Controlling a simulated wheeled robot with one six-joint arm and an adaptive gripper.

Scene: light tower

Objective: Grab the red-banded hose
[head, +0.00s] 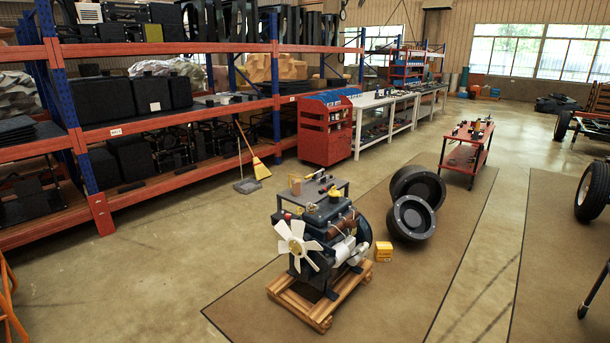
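I cannot make out a red-banded hose for certain in the head view. A dark engine (318,232) with a white fan (297,246) sits on a wooden pallet (320,306) on the floor. A reddish-brown cylindrical part lies on top of the engine, too small to identify. Small items lie on a grey table (341,186) behind the engine and on a red cart (468,157) farther back. They are too small to tell apart. My gripper is not in view.
Tall shelving (100,212) lines the left side. A red cabinet (325,134) and long workbenches stand behind. Two dark wheel-like parts (411,217) and a yellow box (383,251) are right of the engine. A broom (260,168) leans at the shelves. The left foreground floor is mostly clear.

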